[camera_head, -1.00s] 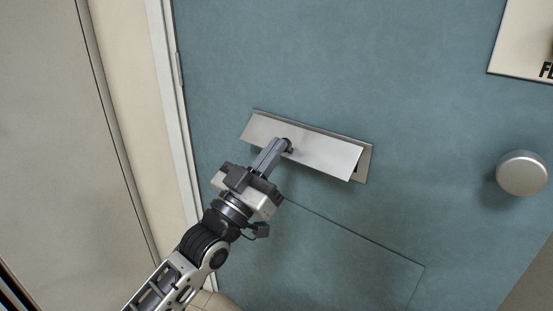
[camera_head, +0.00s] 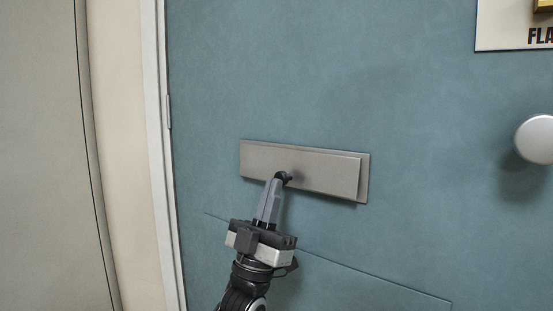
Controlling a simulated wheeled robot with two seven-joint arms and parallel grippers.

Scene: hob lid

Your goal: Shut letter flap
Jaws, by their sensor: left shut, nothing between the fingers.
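The letter flap (camera_head: 325,172) is a grey metal plate in a slightly larger metal frame (camera_head: 364,180) on a blue-green door. The flap lies close to the frame; a narrow edge shows along its right end, and I cannot tell whether it is fully flush. My left gripper (camera_head: 282,179) comes up from below, shut and empty. Its fingertips are at the lower middle of the flap, seemingly touching its face, and cover a small part of it. My right gripper is not in view.
A round silver knob (camera_head: 536,139) sticks out of the door (camera_head: 400,80) at the right. A sign (camera_head: 510,32) is at the top right. The white door frame (camera_head: 158,130) and pale wall stand at the left. The door face around the flap is clear.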

